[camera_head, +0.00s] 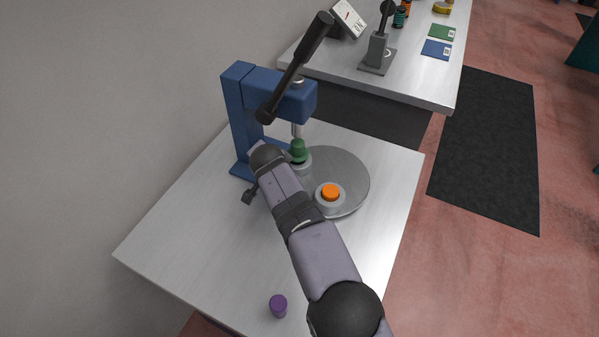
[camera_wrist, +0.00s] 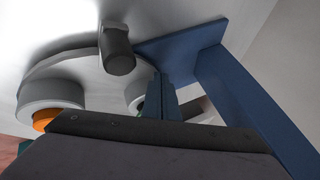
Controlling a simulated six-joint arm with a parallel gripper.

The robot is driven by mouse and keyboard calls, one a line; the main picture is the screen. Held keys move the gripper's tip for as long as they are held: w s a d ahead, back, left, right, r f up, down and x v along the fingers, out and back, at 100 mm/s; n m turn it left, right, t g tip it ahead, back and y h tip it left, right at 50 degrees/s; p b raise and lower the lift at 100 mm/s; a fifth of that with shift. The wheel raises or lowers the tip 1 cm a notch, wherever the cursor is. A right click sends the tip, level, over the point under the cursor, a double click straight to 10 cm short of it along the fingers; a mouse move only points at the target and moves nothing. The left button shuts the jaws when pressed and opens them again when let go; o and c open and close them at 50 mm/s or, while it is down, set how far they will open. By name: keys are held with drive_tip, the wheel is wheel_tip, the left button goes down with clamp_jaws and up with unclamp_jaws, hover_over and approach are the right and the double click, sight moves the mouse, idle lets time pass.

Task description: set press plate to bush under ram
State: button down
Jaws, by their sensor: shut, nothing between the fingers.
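The round grey press plate (camera_head: 350,175) lies on the table under the blue press (camera_head: 245,110). A green bush (camera_head: 298,150) in a grey collar stands on it below the ram (camera_head: 297,130); I cannot tell whether they touch. An orange bush (camera_head: 330,191) sits in a second collar at the front right of the plate, and shows at left in the wrist view (camera_wrist: 43,120). A dark knob (camera_head: 248,194) at the plate's front left stands up in the wrist view (camera_wrist: 117,50). My gripper (camera_wrist: 160,78) is shut and empty, beside the knob and apart from it; my arm hides it in the head view.
The press lever (camera_head: 298,65) slants above the press. A purple cylinder (camera_head: 278,305) stands near the table's front edge. The table's left part is clear. A second bench (camera_head: 400,85) behind holds a small grey device (camera_head: 378,52), cards and small jars.

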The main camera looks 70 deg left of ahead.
drive_tip(key=shift+s+d+f+b, duration=0.25)
drive_tip(key=shift+s+d+b, duration=0.95)
drive_tip(key=shift+b, duration=0.9)
drive_tip(key=s+r, duration=0.6)
drive_tip(key=r, duration=0.2)
drive_tip(key=shift+r+p, duration=0.2)
drive_tip(key=shift+p, duration=0.15)
drive_tip(key=shift+s, duration=0.1)
